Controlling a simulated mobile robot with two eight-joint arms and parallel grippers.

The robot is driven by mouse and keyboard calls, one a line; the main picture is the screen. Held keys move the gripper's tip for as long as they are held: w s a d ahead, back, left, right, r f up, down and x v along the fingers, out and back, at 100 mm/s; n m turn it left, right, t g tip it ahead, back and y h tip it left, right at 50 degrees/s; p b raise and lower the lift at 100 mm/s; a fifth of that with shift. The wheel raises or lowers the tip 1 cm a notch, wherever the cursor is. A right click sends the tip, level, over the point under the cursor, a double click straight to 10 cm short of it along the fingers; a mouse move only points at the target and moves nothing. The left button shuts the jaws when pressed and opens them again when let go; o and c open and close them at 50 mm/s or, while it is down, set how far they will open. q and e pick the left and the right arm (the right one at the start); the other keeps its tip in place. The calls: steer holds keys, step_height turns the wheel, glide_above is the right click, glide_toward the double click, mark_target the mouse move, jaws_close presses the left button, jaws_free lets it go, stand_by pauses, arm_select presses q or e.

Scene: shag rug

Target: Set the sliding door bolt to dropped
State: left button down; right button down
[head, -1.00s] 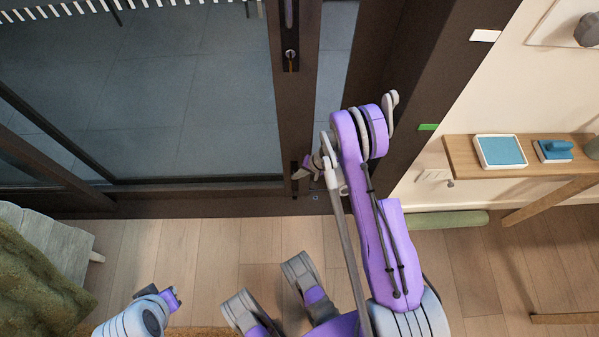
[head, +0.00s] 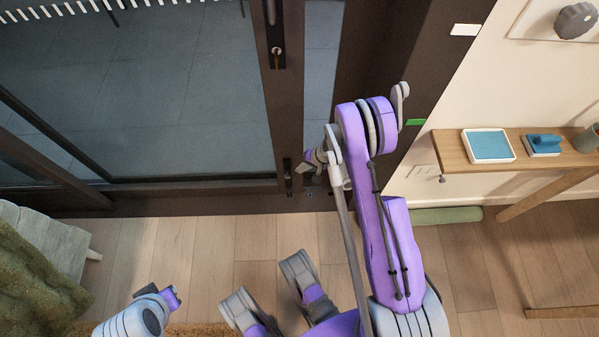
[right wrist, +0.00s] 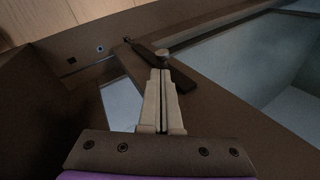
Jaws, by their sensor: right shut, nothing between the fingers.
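The sliding door bolt is a dark narrow plate low on the door's brown stile, in the head view (head: 288,180). In the right wrist view the bolt (right wrist: 182,80) runs diagonally, with a round grey knob (right wrist: 162,53) on it. My right gripper (head: 303,168) is at the stile, just right of the bolt. In the right wrist view its shut, empty fingers (right wrist: 160,73) point at the knob, with tips just short of it in the picture; I cannot tell whether they touch. The tips partly cover the plate.
A keyhole plate (head: 276,48) is higher on the stile. Small holes (right wrist: 99,48) show in the dark sill beyond the bolt. A wooden shelf (head: 455,150) on the right wall holds a blue-topped tray (head: 488,146). A grey bench (head: 45,235) stands left.

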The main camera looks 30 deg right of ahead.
steer(key=p+v, duration=0.1)
steer(key=v, duration=0.6)
steer(key=shift+w+a, duration=0.1)
steer(key=shift+w, duration=0.1)
steer(key=shift+r, duration=0.1)
